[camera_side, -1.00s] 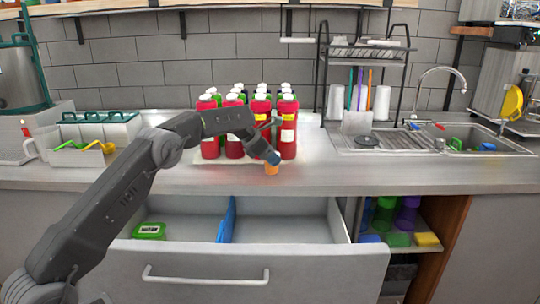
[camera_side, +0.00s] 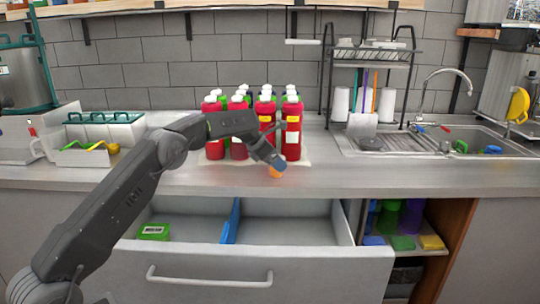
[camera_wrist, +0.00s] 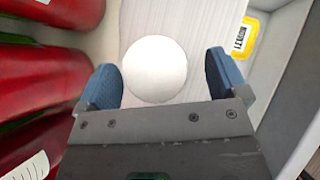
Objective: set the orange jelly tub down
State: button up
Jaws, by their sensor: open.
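The orange jelly tub (camera_side: 276,172) appears to stand on the counter, close to its front edge and just in front of the red bottles. My gripper (camera_side: 275,162) is directly above it, pointing down, and hides its upper part in the side view. In the wrist view the tub's round white lid (camera_wrist: 155,68) lies between the two blue fingertips of my gripper (camera_wrist: 165,80). The fingers are open. A gap shows between the lid and the right finger; the left finger is very close to the lid, and I cannot tell whether it touches.
Several red bottles (camera_side: 291,138) with white caps stand on a pale tray behind my gripper. Below the counter an open drawer (camera_side: 290,228) holds a green box (camera_side: 153,231) and a blue divider (camera_side: 231,222). The counter (camera_side: 400,178) to the right is clear.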

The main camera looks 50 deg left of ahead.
jog(key=v, duration=1.4)
jog(key=s+d+r+n+t, duration=0.1)
jog(key=d+r+n+t, duration=0.7)
jog(key=r, duration=0.4)
jog(key=s+d+r+n+y, duration=0.45)
jog(key=s+n, duration=0.35)
jog(key=n, duration=0.5)
jog(key=s+d+f+n+g, duration=0.3)
jog(key=s+d+f+n, duration=0.1)
jog(key=s, duration=0.5)
jog(key=s+d+f+n+g+h, duration=0.1)
jog(key=s+d+f+n+g, duration=0.2)
jog(key=s+f+n, duration=0.4)
jog(key=s+d+f+n+g, duration=0.4)
jog(key=s+n, duration=0.4)
jog(key=s, duration=0.5)
jog(key=shift+d+f+n+h, duration=0.3)
jog(key=shift+d+f+h, duration=0.05)
jog(key=shift+d+f, duration=0.35)
jog(key=shift+c, duration=0.4)
